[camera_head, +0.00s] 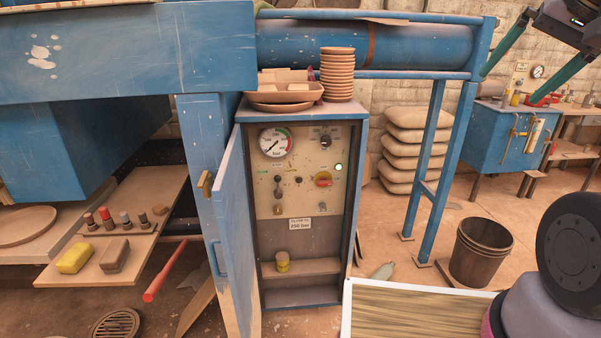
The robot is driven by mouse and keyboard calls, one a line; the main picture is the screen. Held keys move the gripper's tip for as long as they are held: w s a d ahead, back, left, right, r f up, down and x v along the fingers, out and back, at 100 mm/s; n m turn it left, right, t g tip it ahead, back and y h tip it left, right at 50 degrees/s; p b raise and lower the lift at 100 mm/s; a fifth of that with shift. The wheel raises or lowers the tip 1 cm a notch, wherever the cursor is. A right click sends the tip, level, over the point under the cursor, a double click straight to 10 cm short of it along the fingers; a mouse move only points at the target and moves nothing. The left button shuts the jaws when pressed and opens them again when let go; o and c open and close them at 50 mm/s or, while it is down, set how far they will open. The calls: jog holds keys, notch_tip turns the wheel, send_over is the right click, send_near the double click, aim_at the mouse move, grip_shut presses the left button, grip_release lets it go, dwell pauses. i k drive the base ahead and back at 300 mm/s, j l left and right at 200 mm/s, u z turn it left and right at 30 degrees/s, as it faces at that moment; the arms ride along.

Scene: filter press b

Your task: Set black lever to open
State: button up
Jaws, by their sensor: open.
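The blue control cabinet (361,150) stands in the middle with its door (233,220) swung open to the left. Its beige panel (262,160) faces me. A small dark upright lever (278,187) sits at the panel's lower left; its marking is too small to read. A round black knob (325,142) is at upper right and a red knob on yellow (323,179) is below it. My gripper (508,88) is at the top right, open and empty, its two green fingers apart. It is well away from the panel and touches nothing there.
Stacked terracotta saucers (337,75) and a tray (285,94) stand on the cabinet top. A blue frame post (432,150) and a bucket (480,250) are to the right. A red-ended bar (165,272) juts out at left. The cabinet front is unobstructed.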

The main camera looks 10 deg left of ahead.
aim_at(278, 193)
jog(key=k+j+u, duration=0.1)
jog(key=u, duration=0.25)
jog(key=k+j+u, duration=0.1)
jog(key=u, duration=0.25)
jog(key=k+j+u, duration=0.1)
jog(key=u, duration=0.25)
jog(key=j, duration=0.1)
